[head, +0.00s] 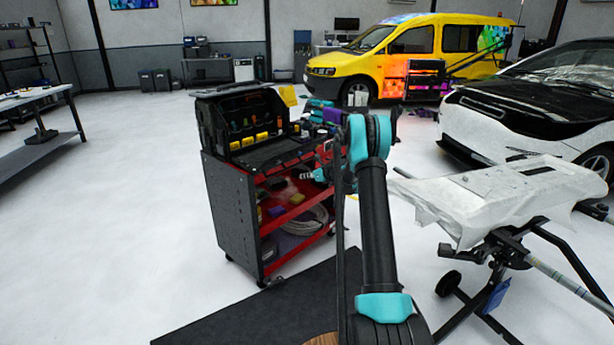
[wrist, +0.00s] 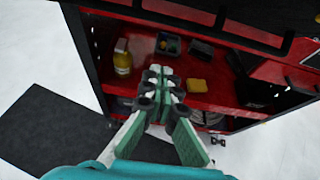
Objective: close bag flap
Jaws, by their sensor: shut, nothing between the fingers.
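The black tool bag (head: 212,125) stands open on top of the red and dark grey cart (head: 233,205) in the head view. Tools and yellow items show inside it. A dark panel that looks like its flap (head: 272,154) lies folded down towards the cart's front edge. My gripper (head: 318,174) is shut and empty at the right side of the cart, near the flap's level or just below; the exact gap is unclear. In the wrist view my gripper (wrist: 161,73) points at the cart's red shelf (wrist: 215,72), with its fingertips together. A dark edge crosses the top there.
A yellow-capped bottle (wrist: 122,58) and a yellow block (wrist: 197,85) are on the cart shelf. A dark mat (head: 240,320) lies before the cart. A covered panel on a stand (head: 510,190) is to the right. Open floor lies left of the cart.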

